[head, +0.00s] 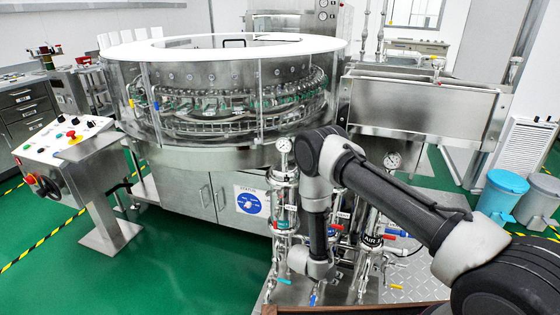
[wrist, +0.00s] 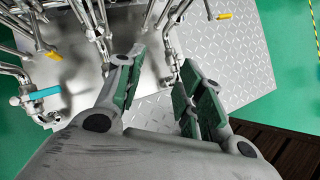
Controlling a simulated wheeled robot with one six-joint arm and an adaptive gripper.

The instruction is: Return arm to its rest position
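My arm reaches in from the lower right in the head view, bends at a raised elbow and hangs down in front of the washer's pipes. My gripper shows in the wrist view (wrist: 160,95), with its two green-padded fingers spread apart and nothing between them. It points down over a grey diamond-plate platform (wrist: 235,50), near metal pipes (wrist: 95,20) and a teal valve handle (wrist: 44,93). In the head view the gripper itself is hidden or too small to make out.
The round rotary washer (head: 230,100) fills the back. A control panel (head: 70,140) stands at left. Pipes with gauges (head: 284,146) stand close beside my arm. Blue and grey bins (head: 502,190) are at right. Green floor (head: 180,270) is clear at lower left.

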